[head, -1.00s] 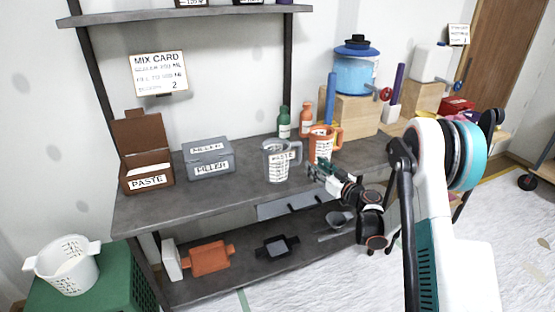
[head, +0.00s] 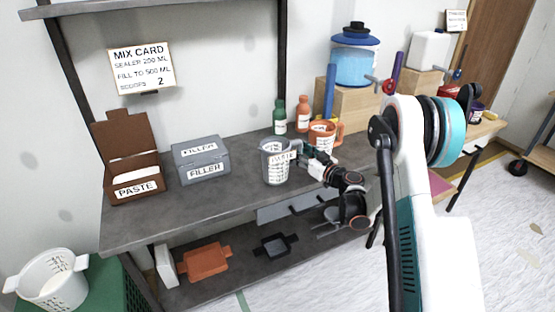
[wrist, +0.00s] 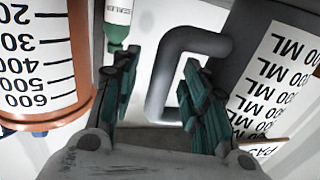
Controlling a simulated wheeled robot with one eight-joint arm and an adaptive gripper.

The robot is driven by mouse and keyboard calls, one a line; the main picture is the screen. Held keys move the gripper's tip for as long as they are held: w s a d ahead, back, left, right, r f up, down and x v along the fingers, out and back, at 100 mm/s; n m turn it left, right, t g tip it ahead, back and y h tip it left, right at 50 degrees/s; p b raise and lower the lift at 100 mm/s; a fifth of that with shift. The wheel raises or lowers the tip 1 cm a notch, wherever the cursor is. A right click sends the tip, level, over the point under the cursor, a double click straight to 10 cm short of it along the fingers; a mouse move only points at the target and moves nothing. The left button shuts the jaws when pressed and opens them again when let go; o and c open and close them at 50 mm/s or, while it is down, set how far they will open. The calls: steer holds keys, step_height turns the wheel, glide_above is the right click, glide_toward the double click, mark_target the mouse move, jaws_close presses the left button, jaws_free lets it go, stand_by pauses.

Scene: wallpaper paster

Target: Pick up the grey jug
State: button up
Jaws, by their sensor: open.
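The grey jug (head: 272,166) stands upright on the dark workbench, with a white label of ML marks. In the wrist view the jug (wrist: 255,50) is at the right, and its handle (wrist: 165,75) reaches left in front of my fingers. My gripper (head: 303,156) is at the jug's right side; in the wrist view my gripper (wrist: 160,95) is open, with teal fingers apart. The handle appears ahead of the gap, near the right finger; I cannot tell whether it is between them. No contact is clear.
An orange jug (head: 320,136) stands close behind my gripper and fills the left of the wrist view (wrist: 45,60). A green bottle (head: 280,118) and an orange bottle (head: 303,116) stand behind. A grey filler box (head: 201,160) and brown paste box (head: 132,172) are left.

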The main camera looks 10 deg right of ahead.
jaws_close()
